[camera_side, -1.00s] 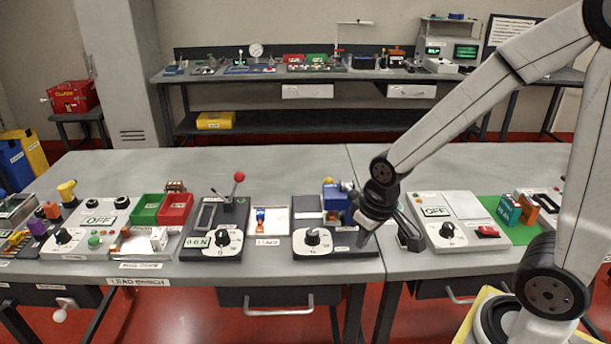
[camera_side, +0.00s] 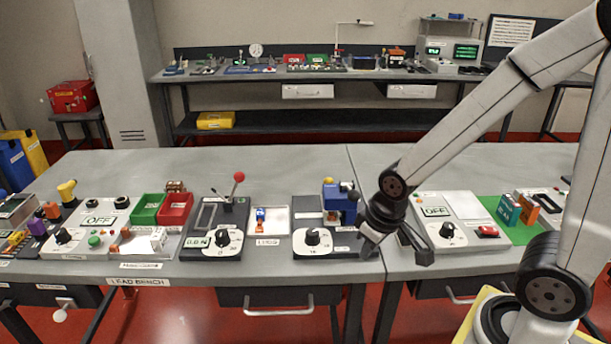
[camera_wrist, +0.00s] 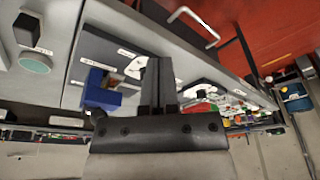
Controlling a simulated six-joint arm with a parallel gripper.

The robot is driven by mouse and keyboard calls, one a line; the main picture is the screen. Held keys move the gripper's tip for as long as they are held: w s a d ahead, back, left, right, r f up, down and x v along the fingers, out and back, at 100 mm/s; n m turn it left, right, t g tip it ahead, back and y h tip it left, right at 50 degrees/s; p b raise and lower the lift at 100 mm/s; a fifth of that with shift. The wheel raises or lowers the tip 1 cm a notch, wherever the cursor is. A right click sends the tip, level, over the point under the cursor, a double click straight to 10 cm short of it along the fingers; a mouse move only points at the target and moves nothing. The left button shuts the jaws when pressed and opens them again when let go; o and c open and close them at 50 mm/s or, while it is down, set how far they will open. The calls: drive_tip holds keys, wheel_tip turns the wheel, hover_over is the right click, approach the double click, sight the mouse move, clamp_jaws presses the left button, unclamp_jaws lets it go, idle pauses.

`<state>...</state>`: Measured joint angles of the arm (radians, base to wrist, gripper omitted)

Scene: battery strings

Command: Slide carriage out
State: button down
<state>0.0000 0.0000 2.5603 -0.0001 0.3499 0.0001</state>
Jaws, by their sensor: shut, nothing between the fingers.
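A blue block (camera_side: 337,198), which looks like the carriage, sits at the back right of a dark base plate (camera_side: 300,222) with a white dial panel (camera_side: 311,238). A dark ball knob (camera_side: 354,195) shows at its right side. The blue block also shows left of the fingers in the wrist view (camera_wrist: 98,92). My gripper (camera_side: 371,234) is just right of the base plate, tilted, with the block to its upper left. In the wrist view its fingers (camera_wrist: 160,62) are together and empty, in front of the dial panel. I cannot tell whether they touch anything.
A lever with a red ball (camera_side: 239,177) stands on the unit to the left, past a white tray (camera_side: 283,222). An OFF panel (camera_side: 455,205) lies to the right, with a red button (camera_side: 487,231).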

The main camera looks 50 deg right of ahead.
idle(0.3)
drive_tip(key=c, duration=0.7)
unclamp_jaws()
drive_tip(key=shift+w, duration=0.15)
drive_tip(key=shift+o, duration=0.8)
drive_tip(key=shift+w+d+r, duration=0.1)
drive_tip(key=shift+w+d, duration=0.05)
drive_tip(key=shift+w, duration=0.1)
drive_tip(key=r+n+h, duration=0.1)
drive_tip(key=n, duration=1)
hover_over(328, 178)
drive_tip(key=s, duration=0.1)
drive_tip(key=shift+s+a+r+g, duration=0.1)
drive_tip(key=shift+s+a+g, duration=0.1)
drive_tip(key=shift+a+g, duration=0.2)
drive_tip(key=shift+w+d+f, duration=0.15)
drive_tip(key=shift+w+f, duration=0.05)
drive_tip(key=shift+f, duration=1.1)
drive_tip(key=shift+w+d+f, duration=0.15)
drive_tip(key=shift+w+f, duration=0.1)
drive_tip(key=shift+f, duration=1)
drive_tip(key=shift+w+d+f, duration=0.15)
drive_tip(key=shift+w+f, duration=0.05)
drive_tip(key=shift+f, duration=1.1)
